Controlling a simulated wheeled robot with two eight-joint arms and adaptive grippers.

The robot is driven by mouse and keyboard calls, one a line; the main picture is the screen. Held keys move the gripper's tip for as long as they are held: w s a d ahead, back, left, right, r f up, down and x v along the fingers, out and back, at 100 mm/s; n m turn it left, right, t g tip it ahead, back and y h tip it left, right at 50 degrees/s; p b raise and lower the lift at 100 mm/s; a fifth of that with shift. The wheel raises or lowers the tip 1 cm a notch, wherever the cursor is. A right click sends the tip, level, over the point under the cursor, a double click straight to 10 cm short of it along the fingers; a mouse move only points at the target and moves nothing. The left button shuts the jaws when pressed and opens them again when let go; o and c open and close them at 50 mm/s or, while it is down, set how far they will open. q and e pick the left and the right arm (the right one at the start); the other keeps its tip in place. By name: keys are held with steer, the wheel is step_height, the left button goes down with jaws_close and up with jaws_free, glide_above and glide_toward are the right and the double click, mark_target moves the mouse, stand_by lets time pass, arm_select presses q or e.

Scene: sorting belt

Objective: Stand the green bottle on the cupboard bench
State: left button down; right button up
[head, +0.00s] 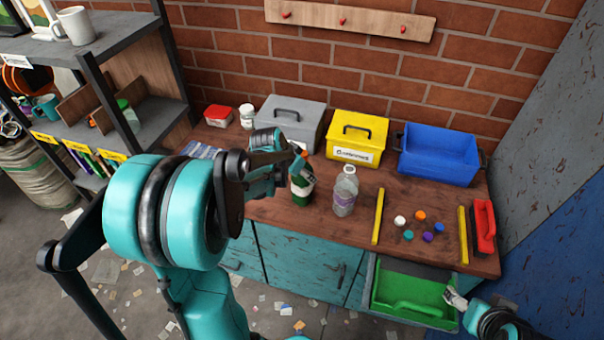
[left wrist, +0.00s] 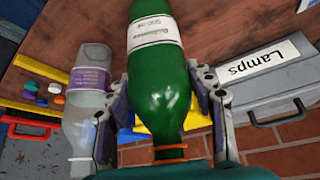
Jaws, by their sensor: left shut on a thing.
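The green bottle (head: 301,188) is upright over the cupboard bench (head: 345,228), left of a clear bottle. My left gripper (head: 299,166) is shut on its upper part. In the left wrist view the green bottle (left wrist: 158,60) lies between the two fingers, its white label beyond them and its orange-ringed neck close to my palm. Its base is out of that view, and I cannot tell whether it touches the bench. My right gripper (head: 455,299) is at the front right corner of the open green drawer (head: 415,292); its fingers are too small to read.
The clear bottle (head: 345,192) stands close right of the green one. Grey (head: 292,122), yellow (head: 357,138) and blue (head: 439,153) boxes line the back. Yellow bars, several coloured caps and a red-handled thing (head: 484,226) lie at right. A shelf (head: 150,130) stands at left.

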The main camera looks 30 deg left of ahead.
arm_select(q)
steer(key=c, duration=0.6)
jaws_free()
steer(key=shift+f, duration=0.1)
steer(key=d+p+v, duration=0.1)
steer(key=p+v, duration=0.5)
steer(key=v, duration=0.6)
steer(key=s+d+r+n+t+y, duration=0.1)
steer(key=s+d+r, duration=0.1)
steer(key=s+d, duration=1)
steer(key=d, duration=0.3)
steer(key=shift+s+n, duration=0.2)
steer(key=shift+n, duration=0.2)
steer(key=shift+d+r, duration=0.1)
